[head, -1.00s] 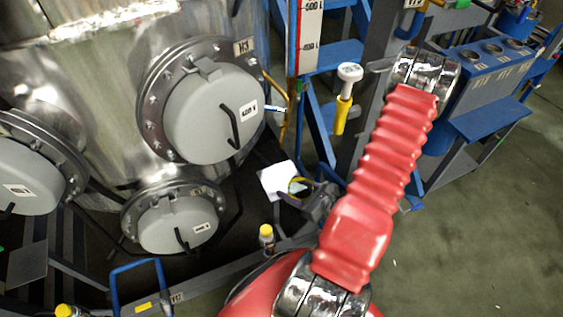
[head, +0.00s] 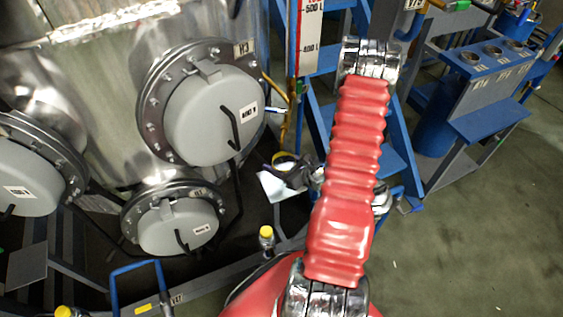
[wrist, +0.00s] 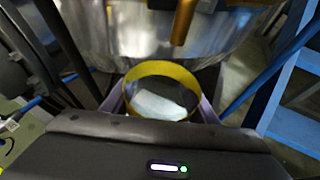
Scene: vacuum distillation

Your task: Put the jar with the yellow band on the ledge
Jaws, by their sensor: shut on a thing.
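The jar with the yellow band (wrist: 160,92) is between the pale purple fingers of my gripper (wrist: 162,108) in the wrist view. I look down into its round open mouth, and a white patch shows through it. In the head view the yellow band (head: 285,156) is small, beside my gripper (head: 287,168), in front of the steel vessel's lower right side. A flat white plate (head: 271,188), perhaps the ledge, lies just below and left of the gripper. The gripper partly covers it, and I cannot tell whether the jar touches it.
The steel vessel with grey round hatches (head: 212,105) fills the left. Blue frame bars (head: 400,150) stand close on the right. A yellow-capped bottle (head: 266,236) stands on the lower frame rail. Open floor (head: 480,240) lies at right.

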